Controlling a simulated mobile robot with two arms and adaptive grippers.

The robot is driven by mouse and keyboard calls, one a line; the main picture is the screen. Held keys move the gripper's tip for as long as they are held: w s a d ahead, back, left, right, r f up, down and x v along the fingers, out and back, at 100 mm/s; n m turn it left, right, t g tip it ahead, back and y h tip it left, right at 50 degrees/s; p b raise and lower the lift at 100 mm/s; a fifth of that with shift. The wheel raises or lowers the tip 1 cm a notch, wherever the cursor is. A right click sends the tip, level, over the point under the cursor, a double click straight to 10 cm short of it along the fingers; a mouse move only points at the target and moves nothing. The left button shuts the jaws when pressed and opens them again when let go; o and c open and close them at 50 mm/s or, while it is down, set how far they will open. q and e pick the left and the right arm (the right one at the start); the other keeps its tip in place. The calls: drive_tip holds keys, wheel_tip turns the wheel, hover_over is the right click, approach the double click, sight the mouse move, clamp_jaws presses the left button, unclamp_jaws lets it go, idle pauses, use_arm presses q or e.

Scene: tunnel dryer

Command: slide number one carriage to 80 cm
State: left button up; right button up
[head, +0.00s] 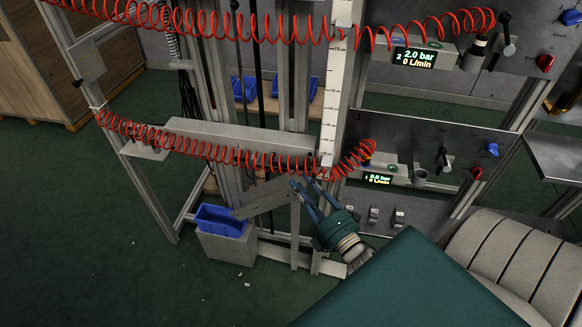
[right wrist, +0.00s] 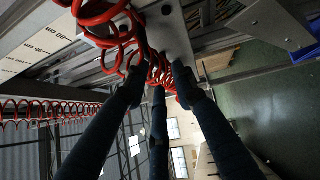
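A white upright scale (head: 333,100) runs down the metal frame. A small pale block (head: 326,160) sits at its lower end, behind the lower red coiled hose; I cannot tell for certain whether this is number one carriage. My right gripper (head: 307,184) is just below that hose, near the foot of the scale. In the right wrist view its fingers (right wrist: 158,88) are spread in front of red coils and a light metal plate (right wrist: 168,32). No firm hold shows, and contact is unclear. My left gripper is not in view.
An upper red coiled hose (head: 250,30) crosses the frame. A lower control panel (head: 430,150) stands to the right, with a lit display (head: 378,178). A blue bin (head: 220,220) and a slanted metal bracket (head: 262,202) are left of my gripper. Green floor is open at left.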

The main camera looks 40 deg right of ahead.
drive_tip(key=shift+s+a, duration=0.15)
drive_tip(key=shift+s, duration=2.05)
drive_tip(key=s+a+f+m+g, duration=0.2)
drive_tip(key=a+f+m+g, duration=0.1)
drive_tip(key=f, duration=0.7)
drive_tip(key=s+a+f+m+g, duration=0.2)
drive_tip(key=a+f+m+g, duration=0.15)
drive_tip(key=f, duration=0.65)
drive_tip(key=s+a+f+m+g, duration=0.2)
drive_tip(key=s+f+m, duration=0.15)
drive_tip(key=f, duration=0.75)
drive_tip(key=s+a+f+m+g+y, duration=0.1)
drive_tip(key=s+a+f+m+g, duration=0.35)
drive_tip(key=s+f, duration=0.8)
drive_tip(key=s+f+m+g, duration=0.1)
drive_tip(key=s+f+g, duration=0.1)
drive_tip(key=s, duration=0.5)
drive_tip(key=s+f+g, duration=0.3)
drive_tip(key=s, duration=0.5)
drive_tip(key=shift+s+a+f+m, duration=0.25)
drive_tip(key=shift+s+a+m, duration=0.05)
drive_tip(key=shift+a+m, duration=0.05)
